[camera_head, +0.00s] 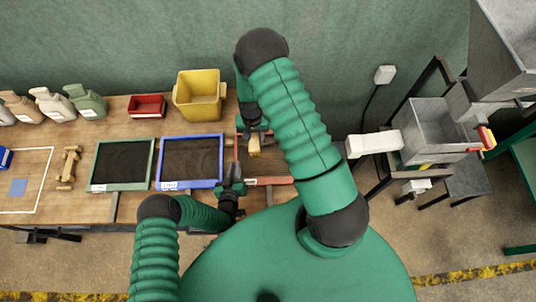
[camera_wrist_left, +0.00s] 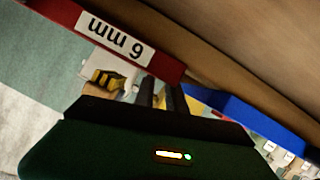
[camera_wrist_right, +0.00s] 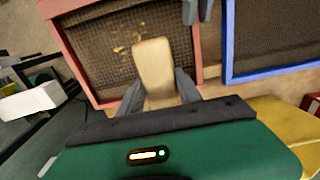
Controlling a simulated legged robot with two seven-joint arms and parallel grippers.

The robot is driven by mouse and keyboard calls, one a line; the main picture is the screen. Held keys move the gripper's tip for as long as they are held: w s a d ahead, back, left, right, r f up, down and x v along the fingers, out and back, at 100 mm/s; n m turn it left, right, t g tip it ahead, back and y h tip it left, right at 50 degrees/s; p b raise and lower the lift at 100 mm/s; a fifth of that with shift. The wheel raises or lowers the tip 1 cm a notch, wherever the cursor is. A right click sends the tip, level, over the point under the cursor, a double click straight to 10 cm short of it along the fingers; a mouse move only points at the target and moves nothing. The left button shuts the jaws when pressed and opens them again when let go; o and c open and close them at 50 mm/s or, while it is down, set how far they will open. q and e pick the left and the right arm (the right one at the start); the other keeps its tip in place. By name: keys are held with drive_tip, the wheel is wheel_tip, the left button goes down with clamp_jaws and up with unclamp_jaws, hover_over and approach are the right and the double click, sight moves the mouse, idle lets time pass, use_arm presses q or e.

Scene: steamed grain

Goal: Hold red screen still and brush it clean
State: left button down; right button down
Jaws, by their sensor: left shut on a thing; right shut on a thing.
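The red screen (camera_head: 265,181) lies at the right end of the table, partly hidden by my right arm. Its mesh holds a few tan bits in the right wrist view (camera_wrist_right: 95,50). My left gripper (camera_head: 238,187) is shut on the screen's frame near its front left corner; the frame with its "6 mm" label shows in the left wrist view (camera_wrist_left: 112,33). My right gripper (camera_head: 254,133) is shut on the brush (camera_head: 254,147), a pale wooden block held over the mesh; the brush fills the middle of the right wrist view (camera_wrist_right: 154,68). Whether its bristles touch is unclear.
A blue-framed screen (camera_head: 191,136) lies just left of the red one, with a green-framed screen (camera_head: 122,143) beyond. A yellow bin (camera_head: 199,95) and small red bin (camera_head: 146,106) stand behind. A grey metal hopper (camera_head: 428,125) stands off to the right.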

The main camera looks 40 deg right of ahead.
drive_tip(key=shift+s+d+r, duration=0.1)
drive_tip(key=shift+s+d, duration=1.35)
drive_tip(key=shift+d, duration=0.3)
drive_tip(key=shift+s+d+r, duration=0.15)
drive_tip(key=shift+s+d, duration=1.3)
drive_tip(key=shift+d, duration=0.25)
drive_tip(key=shift+s+d+r, duration=0.1)
drive_tip(key=shift+s+d, duration=1.35)
drive_tip(key=shift+d, duration=0.3)
drive_tip(key=shift+r, duration=0.1)
wheel_tip(320, 180, up, 5)
drive_tip(key=shift+f, duration=0.1)
drive_tip(key=shift+a, duration=0.15)
hover_over(245, 165)
drive_tip(key=shift+s+f, duration=0.1)
drive_tip(key=shift+f, duration=3.5)
drive_tip(key=shift+f, duration=0.1)
